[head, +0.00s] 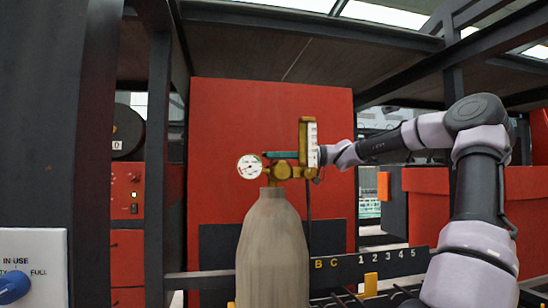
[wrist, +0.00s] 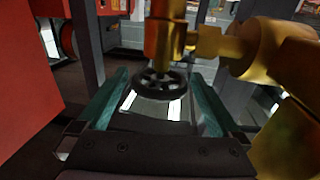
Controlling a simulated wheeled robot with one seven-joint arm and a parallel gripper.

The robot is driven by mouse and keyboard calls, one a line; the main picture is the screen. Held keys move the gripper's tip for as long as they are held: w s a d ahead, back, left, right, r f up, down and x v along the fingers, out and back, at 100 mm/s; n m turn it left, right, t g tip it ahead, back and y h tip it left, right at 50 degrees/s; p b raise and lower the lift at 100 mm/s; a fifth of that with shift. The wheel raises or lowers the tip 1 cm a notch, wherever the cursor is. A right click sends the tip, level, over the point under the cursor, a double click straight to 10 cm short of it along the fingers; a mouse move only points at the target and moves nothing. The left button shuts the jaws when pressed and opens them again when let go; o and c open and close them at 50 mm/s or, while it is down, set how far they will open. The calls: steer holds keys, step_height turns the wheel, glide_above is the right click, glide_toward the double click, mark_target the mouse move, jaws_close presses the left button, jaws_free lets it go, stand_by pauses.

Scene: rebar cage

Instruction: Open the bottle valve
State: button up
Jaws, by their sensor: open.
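The beige gas bottle (head: 272,250) stands upright in the head view, with a brass valve and regulator (head: 281,173) on top. A round white gauge (head: 249,167) is on its left, and an upright brass flow meter (head: 308,142) is on its right. In the wrist view the valve's black spoked handwheel (wrist: 160,84) is at the far end of my gripper (wrist: 159,78), between its two teal-lined fingers. My gripper is open, with room on both sides of the wheel. Contact cannot be made out. In the head view the flow meter partly hides my gripper (head: 283,155).
A red panel (head: 230,115) stands behind the bottle. Dark frame posts (head: 157,180) rise on the left, and a numbered rail (head: 390,257) runs at lower right. Brass regulator parts (wrist: 265,50) crowd the right side of the wrist view.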

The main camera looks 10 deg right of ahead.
steer(key=shift+a, duration=0.2)
steer(key=c, duration=1.2)
steer(key=shift+o, duration=0.2)
steer(key=shift+n+g, duration=0.3)
steer(key=shift+g, duration=0.2)
steer(key=n+g, duration=0.2)
steer(key=g, duration=0.1)
steer(key=n+g+h, duration=0.1)
steer(key=n+g, duration=0.1)
steer(key=g, duration=0.1)
steer(key=n+g, duration=0.2)
steer(key=g, duration=0.1)
steer(key=shift+w, duration=0.3)
steer(key=n+g+h, duration=0.2)
steer(key=g, duration=0.1)
steer(key=n+g+h, duration=0.2)
steer(key=g, duration=0.1)
steer(key=shift+a+n+h, duration=0.1)
steer(key=shift+n+h, duration=0.3)
steer(key=shift+n+g+h, duration=0.5)
steer(key=shift+g+h, duration=0.1)
